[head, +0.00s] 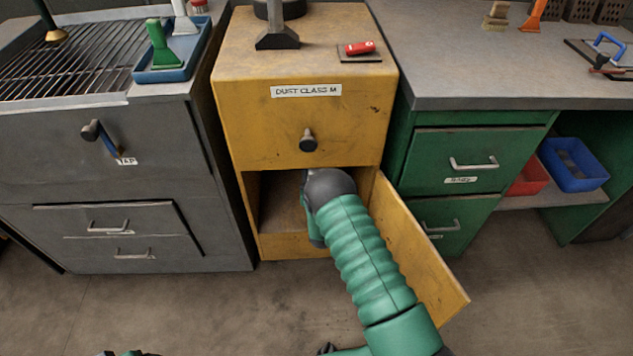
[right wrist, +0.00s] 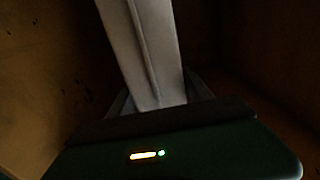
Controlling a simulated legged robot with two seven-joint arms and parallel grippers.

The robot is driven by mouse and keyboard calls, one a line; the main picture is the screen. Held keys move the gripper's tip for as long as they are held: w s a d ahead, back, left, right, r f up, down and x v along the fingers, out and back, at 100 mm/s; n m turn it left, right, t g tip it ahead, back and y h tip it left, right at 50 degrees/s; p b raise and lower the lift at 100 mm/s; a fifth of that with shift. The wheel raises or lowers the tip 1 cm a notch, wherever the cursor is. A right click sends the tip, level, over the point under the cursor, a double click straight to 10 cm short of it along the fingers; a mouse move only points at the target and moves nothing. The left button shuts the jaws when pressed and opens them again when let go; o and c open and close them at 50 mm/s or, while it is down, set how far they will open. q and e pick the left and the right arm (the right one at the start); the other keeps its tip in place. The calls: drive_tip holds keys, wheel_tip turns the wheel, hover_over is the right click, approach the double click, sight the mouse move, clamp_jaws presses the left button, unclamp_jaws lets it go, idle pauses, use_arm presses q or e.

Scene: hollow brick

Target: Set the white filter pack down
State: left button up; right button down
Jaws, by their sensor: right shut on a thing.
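The yellow cabinet (head: 235,120) labelled "DUST CLASS M" stands in the middle of the head view, its lower compartment (head: 276,205) open. My right arm reaches into this opening, and its gripper is hidden there from the head camera. In the right wrist view my right gripper (right wrist: 158,102) is shut on the white filter pack (right wrist: 145,50), a long pale piece with a ridge, which extends upward in the picture. The pack's far end is out of frame. Whether it touches the cabinet floor cannot be told. My left gripper is not clearly seen.
The cabinet's door (head: 415,250) is swung open to the right of my arm. A grey drawer unit (head: 95,185) stands left and a green cabinet (head: 465,165) right. A red object (head: 360,47) lies on the cabinet top. Brown walls (right wrist: 275,60) surround the pack in the wrist view.

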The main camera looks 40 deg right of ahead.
wheel_tip(320, 180, down, 4)
drive_tip(key=b, duration=0.2)
drive_tip(key=shift+w+d+f+b, duration=0.1)
drive_tip(key=shift+w+f+b, duration=0.05)
drive_tip(key=shift+f+b, duration=0.15)
drive_tip(key=shift+c, duration=2.2)
unclamp_jaws()
